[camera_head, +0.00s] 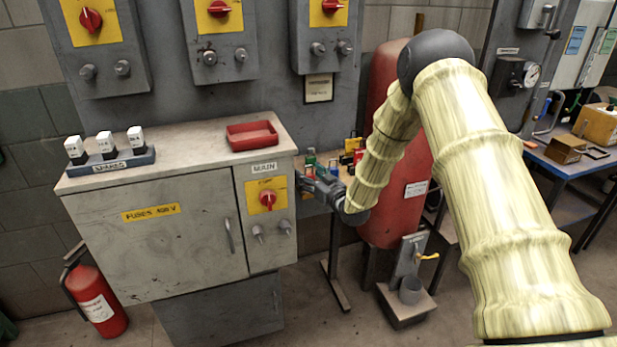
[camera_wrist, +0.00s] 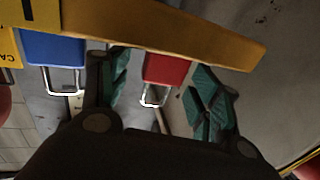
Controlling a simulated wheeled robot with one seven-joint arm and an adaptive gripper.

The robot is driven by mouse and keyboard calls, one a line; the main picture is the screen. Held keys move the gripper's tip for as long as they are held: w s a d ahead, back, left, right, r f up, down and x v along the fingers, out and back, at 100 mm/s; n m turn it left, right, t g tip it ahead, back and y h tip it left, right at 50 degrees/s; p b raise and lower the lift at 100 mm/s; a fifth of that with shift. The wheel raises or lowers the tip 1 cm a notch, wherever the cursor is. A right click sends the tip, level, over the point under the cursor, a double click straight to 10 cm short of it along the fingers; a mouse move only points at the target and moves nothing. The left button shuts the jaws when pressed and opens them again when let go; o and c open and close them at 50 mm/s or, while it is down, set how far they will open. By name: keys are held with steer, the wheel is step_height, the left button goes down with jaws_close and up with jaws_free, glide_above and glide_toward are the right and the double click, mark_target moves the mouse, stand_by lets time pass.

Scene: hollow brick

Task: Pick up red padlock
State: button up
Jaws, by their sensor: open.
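The red padlock (camera_wrist: 167,69) shows in the wrist view with its metal shackle toward the bottom of the picture. It lies between the two teal-padded fingers of my gripper (camera_wrist: 160,88), which are open, with visible gaps on both sides. A yellow bar crosses the view at the padlock's body end and hides part of it. In the head view my gripper (camera_head: 309,184) is beside the right side of the grey cabinet, near several small coloured items; I cannot tell there which one is this padlock.
A blue padlock (camera_wrist: 53,48) hangs left of my gripper in the wrist view. The yellow bar (camera_wrist: 160,37) is close to the fingers. The grey cabinet (camera_head: 180,225) and the red tank (camera_head: 402,185) flank my arm. A red tray (camera_head: 252,135) lies on the cabinet.

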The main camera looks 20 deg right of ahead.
steer(key=shift+w+a, duration=0.15)
steer(key=shift+w, duration=0.35)
steer(key=c, duration=1.2)
steer(key=shift+r, duration=0.1)
steer(key=shift+r, duration=0.5)
step_height(320, 180, up, 2)
steer(key=shift+s+r+b, duration=0.15)
steer(key=shift+r+b, duration=0.05)
steer(key=shift+b, duration=0.45)
steer(key=s+b, duration=0.1)
steer(key=s, duration=0.4)
steer(key=s+a+r, duration=0.1)
steer(key=s, duration=0.4)
steer(key=s+b, duration=0.1)
steer(key=s, duration=0.4)
steer(key=shift+s+a+r+b, duration=0.25)
steer(key=shift+s+a+b, duration=0.05)
steer(key=shift+a+b, duration=0.1)
